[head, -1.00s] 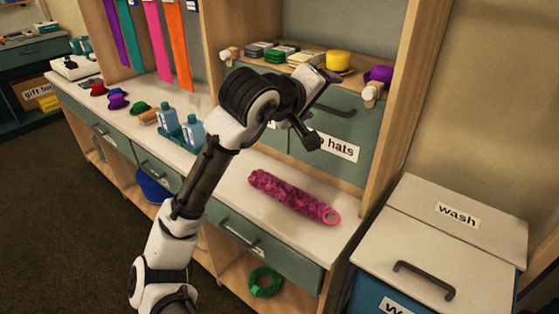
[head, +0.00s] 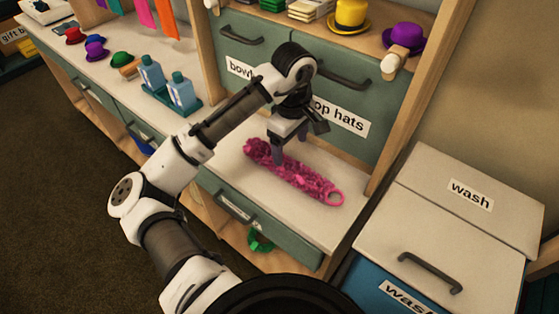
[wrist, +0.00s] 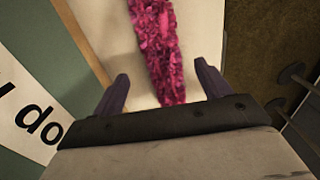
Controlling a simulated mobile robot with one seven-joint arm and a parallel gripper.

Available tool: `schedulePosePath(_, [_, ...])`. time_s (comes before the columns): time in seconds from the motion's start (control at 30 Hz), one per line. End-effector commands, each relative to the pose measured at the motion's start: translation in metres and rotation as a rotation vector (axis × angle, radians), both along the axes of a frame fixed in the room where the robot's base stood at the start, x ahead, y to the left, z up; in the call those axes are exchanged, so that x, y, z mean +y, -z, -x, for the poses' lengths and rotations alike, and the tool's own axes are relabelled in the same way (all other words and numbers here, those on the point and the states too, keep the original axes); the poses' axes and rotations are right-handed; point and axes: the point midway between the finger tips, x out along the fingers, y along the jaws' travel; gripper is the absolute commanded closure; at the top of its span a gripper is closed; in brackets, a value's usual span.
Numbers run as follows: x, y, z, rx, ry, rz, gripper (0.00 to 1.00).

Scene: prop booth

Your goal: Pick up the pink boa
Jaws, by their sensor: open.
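The pink boa (head: 300,178) is a fluffy magenta strip with a ring at its right end. It lies slantwise on the pale counter in the head view. My gripper (head: 289,157) points down over the boa, left of its middle. In the wrist view my gripper (wrist: 162,88) is open, with its two dark fingers apart. The boa (wrist: 157,45) runs between and ahead of the fingers there. I cannot tell how high the fingertips are above the counter.
The counter (head: 233,172) is clear around the boa. Drawers labelled top hats (head: 340,116) rise behind it. A wooden post (head: 418,100) and a wash bin (head: 465,190) stand to the right. Blue bottles (head: 182,90) stand in a tray to the left.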

Motion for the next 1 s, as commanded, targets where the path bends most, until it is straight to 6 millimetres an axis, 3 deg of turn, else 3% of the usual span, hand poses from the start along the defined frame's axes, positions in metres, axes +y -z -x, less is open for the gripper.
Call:
schedulePosePath(0.1, [0.000, 0.018, 0.000, 0.002, 0.001, 0.002, 0.24])
schedulePosePath(0.37, [-0.001, 0.036, 0.001, 0.000, 0.001, 0.003, 0.24])
schedulePosePath(0.63, [-0.002, 0.073, 0.006, 0.001, 0.001, 0.003, 0.24])
schedulePosePath(0.97, [-0.002, 0.079, 0.005, -0.001, 0.001, 0.000, 0.24])
schedulePosePath(1.0, [-0.002, 0.079, 0.005, -0.001, 0.001, 0.000, 0.29])
